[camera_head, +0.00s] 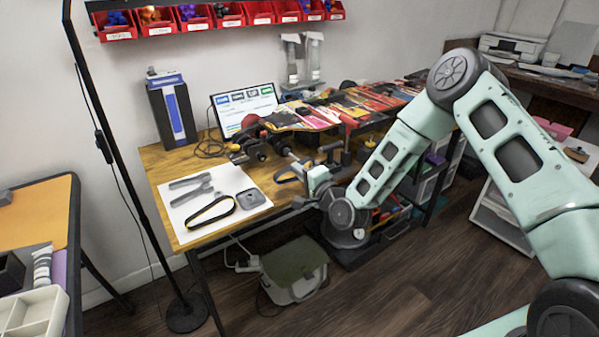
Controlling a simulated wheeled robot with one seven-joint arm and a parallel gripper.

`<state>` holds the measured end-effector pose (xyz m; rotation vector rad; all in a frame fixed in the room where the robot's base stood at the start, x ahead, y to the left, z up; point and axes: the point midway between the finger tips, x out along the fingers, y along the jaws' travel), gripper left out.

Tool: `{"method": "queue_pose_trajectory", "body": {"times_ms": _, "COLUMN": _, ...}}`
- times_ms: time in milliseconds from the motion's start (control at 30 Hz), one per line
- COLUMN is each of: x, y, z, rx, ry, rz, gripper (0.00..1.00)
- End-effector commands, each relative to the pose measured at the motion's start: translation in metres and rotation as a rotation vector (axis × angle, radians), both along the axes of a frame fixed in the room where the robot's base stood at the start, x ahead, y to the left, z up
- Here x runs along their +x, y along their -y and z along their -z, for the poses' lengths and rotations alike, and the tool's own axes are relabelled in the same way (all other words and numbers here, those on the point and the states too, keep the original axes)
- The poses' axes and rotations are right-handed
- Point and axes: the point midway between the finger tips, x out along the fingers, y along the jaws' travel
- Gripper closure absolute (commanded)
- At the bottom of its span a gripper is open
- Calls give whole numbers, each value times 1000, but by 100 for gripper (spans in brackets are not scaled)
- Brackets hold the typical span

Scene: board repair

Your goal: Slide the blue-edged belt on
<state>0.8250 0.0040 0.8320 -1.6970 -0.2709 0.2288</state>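My gripper (299,167) is at the front of the workbench, pointing left towards the skateboard's truck. A thin dark belt loop (283,178) shows at its fingertips and appears held there; its edge colour is too small to make out. The skateboard (300,115) lies on the bench with its dark wheels (261,151) and truck facing the near left side. The loop is just in front of the truck, and I cannot tell whether it touches. A second black belt with a yellow edge (211,212) lies on a white sheet (183,210).
Grey tools (190,190) and a grey square plate (251,199) lie on the sheet. A laptop (243,105) and a blue-black box (172,112) stand behind. A black lamp pole (110,150) rises at left.

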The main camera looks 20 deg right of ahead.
Motion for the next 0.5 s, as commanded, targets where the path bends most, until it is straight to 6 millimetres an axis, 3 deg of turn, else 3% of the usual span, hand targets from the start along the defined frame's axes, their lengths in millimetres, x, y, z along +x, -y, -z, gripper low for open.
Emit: {"method": "queue_pose_trajectory", "body": {"times_ms": 500, "x": 10, "y": -3, "z": 0, "rx": 1, "ry": 2, "rz": 1, "gripper": 100}}
